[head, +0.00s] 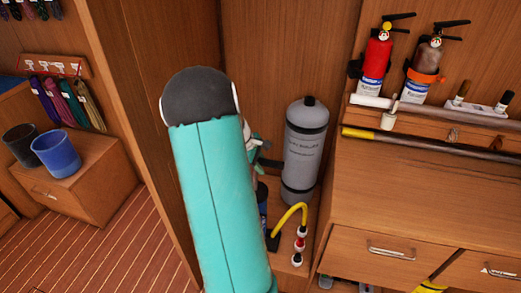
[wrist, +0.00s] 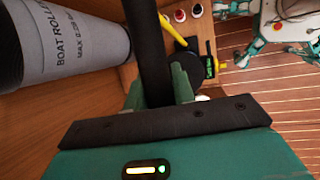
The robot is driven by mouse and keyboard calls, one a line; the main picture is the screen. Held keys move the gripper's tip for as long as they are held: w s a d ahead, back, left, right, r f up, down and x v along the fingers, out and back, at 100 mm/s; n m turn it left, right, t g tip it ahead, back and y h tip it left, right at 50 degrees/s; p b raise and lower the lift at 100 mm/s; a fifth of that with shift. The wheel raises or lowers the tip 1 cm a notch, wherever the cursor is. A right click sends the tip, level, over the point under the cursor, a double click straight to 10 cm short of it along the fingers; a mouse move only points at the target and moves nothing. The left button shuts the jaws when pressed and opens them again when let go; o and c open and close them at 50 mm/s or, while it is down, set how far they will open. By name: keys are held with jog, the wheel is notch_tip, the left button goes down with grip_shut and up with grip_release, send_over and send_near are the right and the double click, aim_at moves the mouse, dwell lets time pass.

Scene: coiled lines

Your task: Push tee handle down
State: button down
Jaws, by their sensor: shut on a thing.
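The tee handle (wrist: 148,40) is a black bar that runs up from between my fingers to the top edge of the wrist view. My gripper (wrist: 160,84) is shut on it, with one green finger on each side. Below and to the right is the dark round pump body (wrist: 187,67). In the head view my teal arm hides most of the gripper (head: 254,148) and much of the pump. A dark end of the tee handle (head: 270,163) shows right of the gripper, above the dark blue pump body (head: 262,194). The handle's shaft is not clear to see.
A grey cylinder (head: 306,150) marked as a boat roller stands close right of the handle. A wooden panel is behind; a drawer cabinet (head: 430,200) is at right.

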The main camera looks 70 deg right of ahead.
notch_tip(320, 180, down, 5)
jog(key=shift+f, duration=0.1)
jog(key=shift+w, duration=0.1)
jog(key=c, duration=1.2)
grip_release()
jog(key=shift+o, duration=0.2)
jog(key=v, duration=1.3)
jog(key=shift+r, duration=0.4)
jog(key=shift+a, duration=0.1)
